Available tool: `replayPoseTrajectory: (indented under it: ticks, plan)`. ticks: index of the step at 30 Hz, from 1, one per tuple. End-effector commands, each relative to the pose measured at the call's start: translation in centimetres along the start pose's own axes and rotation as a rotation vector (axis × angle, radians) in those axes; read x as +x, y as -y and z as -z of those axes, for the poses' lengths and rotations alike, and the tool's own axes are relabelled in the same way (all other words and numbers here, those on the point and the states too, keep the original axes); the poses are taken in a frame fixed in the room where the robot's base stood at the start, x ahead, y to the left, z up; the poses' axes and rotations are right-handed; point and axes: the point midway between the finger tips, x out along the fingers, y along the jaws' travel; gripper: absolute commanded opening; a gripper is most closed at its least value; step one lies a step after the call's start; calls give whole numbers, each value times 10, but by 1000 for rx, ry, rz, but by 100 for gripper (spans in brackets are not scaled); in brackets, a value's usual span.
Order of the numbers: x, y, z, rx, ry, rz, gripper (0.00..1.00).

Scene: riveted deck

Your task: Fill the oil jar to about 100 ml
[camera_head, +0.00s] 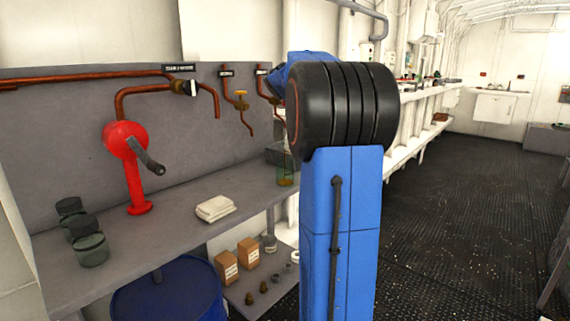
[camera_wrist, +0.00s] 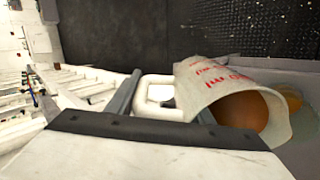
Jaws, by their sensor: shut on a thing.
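A white jug (camera_wrist: 215,82) with red print shows in the wrist view, with orange-brown oil (camera_wrist: 240,112) inside. My gripper (camera_wrist: 165,102) is shut on the jug's white handle (camera_wrist: 158,90). The jug's open mouth faces the lower right of that view; how far it is tilted I cannot tell. A yellow-orange patch (camera_wrist: 291,98) shows just beyond the rim, partly hidden by the jug. In the head view, a clear greenish jar (camera_head: 285,173) with amber at its bottom stands on the bench, beside my arm. My arm hides my gripper and the jug there.
The grey bench (camera_head: 175,230) carries a red hand pump (camera_head: 128,140), a folded cloth (camera_head: 215,208) and lidded dark jars (camera_head: 90,248). A blue drum (camera_head: 170,295) stands below. The deck (camera_head: 455,190) at right is open.

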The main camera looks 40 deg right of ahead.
Motion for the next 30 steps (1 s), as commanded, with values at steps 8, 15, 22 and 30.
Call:
replayPoseTrajectory:
  ticks: [8, 15, 22, 30]
  plan:
    - [-3, -1, 0, 0, -1, -16, 20]
    - [-5, -2, 0, 0, -1, -27, 20]
    - [-6, -3, 0, 0, -1, -37, 20]
    - [-8, -4, 0, 0, -1, -48, 20]
